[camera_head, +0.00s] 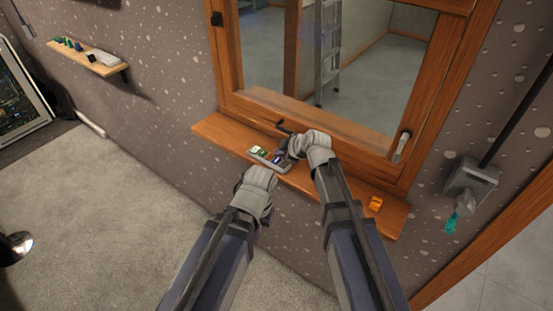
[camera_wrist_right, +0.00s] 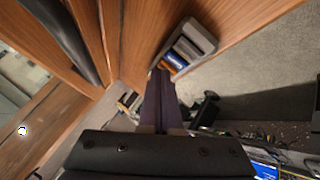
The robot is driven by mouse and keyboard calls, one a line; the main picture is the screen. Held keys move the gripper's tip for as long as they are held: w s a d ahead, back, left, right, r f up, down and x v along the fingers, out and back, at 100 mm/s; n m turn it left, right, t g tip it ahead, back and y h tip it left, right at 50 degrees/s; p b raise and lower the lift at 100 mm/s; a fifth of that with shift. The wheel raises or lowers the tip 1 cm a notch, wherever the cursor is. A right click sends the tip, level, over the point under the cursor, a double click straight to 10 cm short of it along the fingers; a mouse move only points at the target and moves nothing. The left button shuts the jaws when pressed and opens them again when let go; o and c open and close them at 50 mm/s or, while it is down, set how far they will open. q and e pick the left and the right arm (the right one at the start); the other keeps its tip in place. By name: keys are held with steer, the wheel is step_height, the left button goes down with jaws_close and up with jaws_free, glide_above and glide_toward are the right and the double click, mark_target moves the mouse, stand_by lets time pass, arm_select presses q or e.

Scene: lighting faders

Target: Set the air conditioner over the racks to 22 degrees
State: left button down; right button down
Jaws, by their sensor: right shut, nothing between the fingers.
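A small grey handset (camera_head: 268,157) with a green display lies on the wooden window sill. It also shows in the right wrist view (camera_wrist_right: 205,38), with a blue patch and an orange patch near its close end. My right gripper (camera_head: 284,161) is at the handset's right end. In the wrist view its dark fingers (camera_wrist_right: 160,74) are together and empty, with the tips at or just over the coloured end; I cannot tell whether they touch. My left gripper (camera_head: 259,182) is just in front of the sill, its fingers hidden by its wrist. The air conditioner is not in view. The display's digits are too small to read.
A window frame (camera_head: 405,150) with a handle rises behind the sill (camera_head: 215,129). A grey wall box (camera_head: 472,184) with a teal tag is at right. A shelf (camera_head: 88,60) with small items is at upper left.

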mark_target(277, 171)
steer(key=shift+r, duration=0.1)
step_height(277, 171, up, 5)
steer(key=p, duration=0.5)
stand_by(0.7)
steer(key=s+d+f+m+g+h+b, duration=0.2)
steer(key=s+f+m+g+h+b, duration=0.1)
steer(key=s+f, duration=0.6)
steer(key=s+d+f+m+g+h+b, duration=0.3)
steer(key=s+f+m+b, duration=0.5)
steer(key=s, duration=0.9)
steer(key=shift+f+m+g+h, duration=0.45)
steer(key=shift+m+g, duration=0.25)
steer(key=shift+g, duration=0.2)
